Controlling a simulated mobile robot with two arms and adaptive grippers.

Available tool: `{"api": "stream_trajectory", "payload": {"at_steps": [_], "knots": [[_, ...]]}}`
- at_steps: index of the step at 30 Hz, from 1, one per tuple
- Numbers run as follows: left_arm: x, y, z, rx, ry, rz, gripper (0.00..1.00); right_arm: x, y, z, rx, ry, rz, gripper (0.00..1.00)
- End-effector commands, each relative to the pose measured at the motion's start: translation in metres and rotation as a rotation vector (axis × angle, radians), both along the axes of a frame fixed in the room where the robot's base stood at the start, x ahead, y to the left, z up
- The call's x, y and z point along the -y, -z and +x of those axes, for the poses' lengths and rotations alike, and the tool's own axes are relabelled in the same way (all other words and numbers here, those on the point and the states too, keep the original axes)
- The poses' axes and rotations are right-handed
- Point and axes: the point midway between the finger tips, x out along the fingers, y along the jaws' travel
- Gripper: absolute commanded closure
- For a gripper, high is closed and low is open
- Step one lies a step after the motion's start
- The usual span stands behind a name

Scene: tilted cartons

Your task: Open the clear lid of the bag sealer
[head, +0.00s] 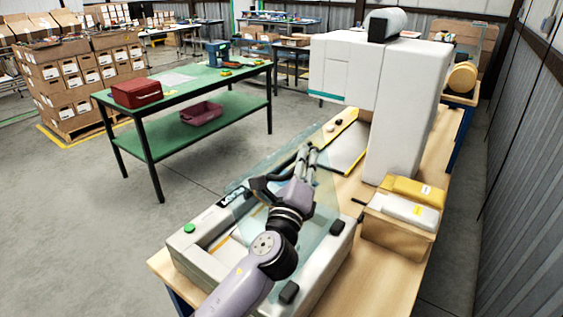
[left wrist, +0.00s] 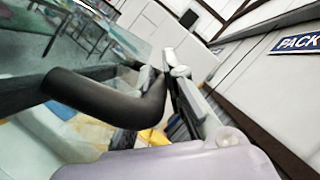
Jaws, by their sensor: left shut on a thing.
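The bag sealer (head: 195,255) is a pale box-shaped machine at the front of the wooden bench, with a green button on its left corner. Its clear lid (head: 325,215) is raised and tilted over the open body. My left gripper (head: 305,160) reaches up behind or beside the clear pane, its arm partly covering the sealer. In the left wrist view a dark curved handle (left wrist: 95,98) runs to my left gripper (left wrist: 172,80), which is shut on it. The exact contact is partly hidden. My right gripper is not in view.
A large white machine (head: 340,65) stands behind the sealer. A carton with packets (head: 400,232) is at its right. A green table (head: 195,85) with a red box (head: 137,93) stands left, across open floor. A corrugated wall (head: 520,170) runs along the right.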

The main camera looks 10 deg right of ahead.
Motion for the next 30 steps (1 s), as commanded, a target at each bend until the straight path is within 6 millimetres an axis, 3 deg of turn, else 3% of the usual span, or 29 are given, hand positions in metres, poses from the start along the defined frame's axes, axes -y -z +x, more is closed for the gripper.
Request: {"api": "stream_trajectory", "payload": {"at_steps": [10, 27, 28, 30], "knots": [[0.029, -0.002, -0.028, 0.100, 0.001, 0.102, 1.00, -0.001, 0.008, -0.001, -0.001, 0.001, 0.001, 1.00], [0.033, -0.001, -0.033, 0.117, 0.000, 0.122, 1.00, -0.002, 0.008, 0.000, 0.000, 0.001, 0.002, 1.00], [0.033, -0.001, -0.033, 0.117, 0.000, 0.122, 0.87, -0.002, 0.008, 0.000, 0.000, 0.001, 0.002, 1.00], [0.033, -0.001, -0.032, 0.116, 0.000, 0.122, 0.82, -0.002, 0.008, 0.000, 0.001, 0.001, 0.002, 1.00]]}}
